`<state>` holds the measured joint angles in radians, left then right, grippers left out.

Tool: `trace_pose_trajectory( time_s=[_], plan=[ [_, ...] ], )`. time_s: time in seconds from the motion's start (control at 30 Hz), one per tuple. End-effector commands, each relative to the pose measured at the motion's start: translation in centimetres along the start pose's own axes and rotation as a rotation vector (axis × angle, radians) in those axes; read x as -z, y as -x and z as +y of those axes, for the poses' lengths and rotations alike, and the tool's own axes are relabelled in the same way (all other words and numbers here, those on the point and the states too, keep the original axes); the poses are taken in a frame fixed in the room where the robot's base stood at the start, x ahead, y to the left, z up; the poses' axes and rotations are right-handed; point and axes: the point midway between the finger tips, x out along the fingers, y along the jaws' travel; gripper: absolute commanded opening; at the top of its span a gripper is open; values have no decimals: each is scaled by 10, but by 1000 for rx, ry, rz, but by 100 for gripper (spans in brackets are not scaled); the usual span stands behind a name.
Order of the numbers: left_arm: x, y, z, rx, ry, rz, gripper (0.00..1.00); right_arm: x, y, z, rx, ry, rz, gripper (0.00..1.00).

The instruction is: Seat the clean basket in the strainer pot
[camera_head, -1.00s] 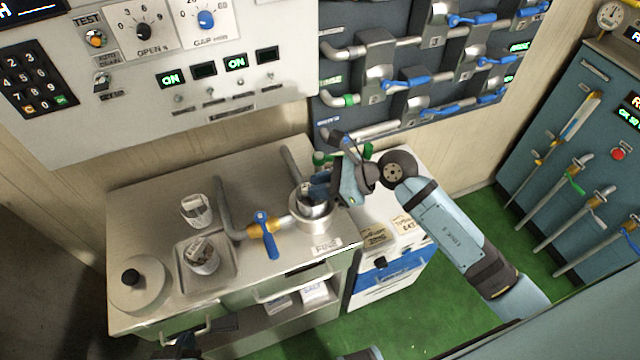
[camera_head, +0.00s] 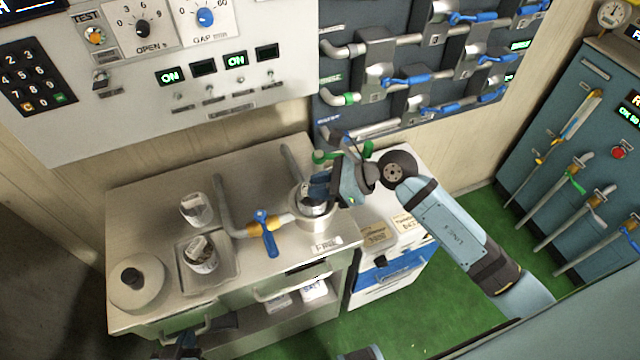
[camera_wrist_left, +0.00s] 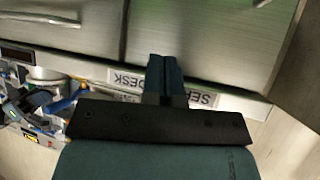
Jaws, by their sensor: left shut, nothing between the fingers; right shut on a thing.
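The strainer pot (camera_head: 315,222) is the round metal pot at the right end of the steel counter. My right gripper (camera_head: 318,190) is over its mouth, shut on a basket (camera_head: 311,207) that is inside or just at the pot's rim; the gripper hides how deep it sits. Two similar baskets are on the left of the counter: one (camera_head: 195,210) stands behind the tray and another (camera_head: 202,257) stands in it. My left gripper (camera_head: 188,346) is low at the counter's front edge; in the left wrist view its fingers (camera_wrist_left: 166,80) are together and empty.
A pipe with a blue-handled valve (camera_head: 264,232) stands left of the pot. A round lid with a black knob (camera_head: 137,283) lies at the counter's left end. A shallow tray (camera_head: 232,270) holds one basket. A white and blue cabinet (camera_head: 392,270) stands to the right.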

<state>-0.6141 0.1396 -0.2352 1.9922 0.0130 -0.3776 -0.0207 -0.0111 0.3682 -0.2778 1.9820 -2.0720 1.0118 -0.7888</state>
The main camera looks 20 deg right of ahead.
Motion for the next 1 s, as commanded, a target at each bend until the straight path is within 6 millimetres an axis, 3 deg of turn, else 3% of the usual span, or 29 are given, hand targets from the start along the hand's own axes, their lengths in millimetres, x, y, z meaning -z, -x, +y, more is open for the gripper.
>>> trace_pose_trajectory(
  time_s=[1.0],
  plan=[
    [-6,-4,0,0,0,2,0,10,-5,0,0,1,0,0]
  ],
)
